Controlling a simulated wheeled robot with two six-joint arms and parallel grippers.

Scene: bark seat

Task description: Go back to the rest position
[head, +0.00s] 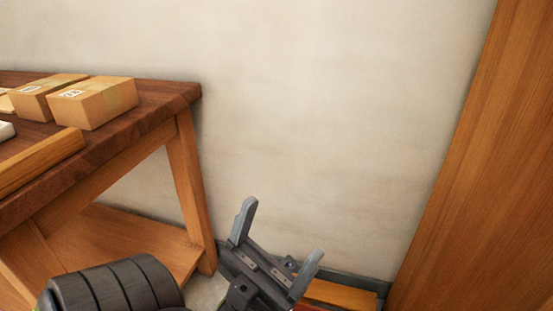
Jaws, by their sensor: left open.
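My left gripper (277,238) is at the bottom middle of the head view, in front of the pale wall. Its two grey fingers point up and stand wide apart, with nothing between them. Part of my dark left arm shows at the bottom left. My right gripper is not in view.
A wooden table (165,105) stands at the left with a lower shelf (125,232). Two cardboard boxes (95,102) (45,95) and a wooden bar (40,162) lie on it. A tall wooden panel (480,180) bounds the right. A low orange-brown piece (340,295) lies by the wall.

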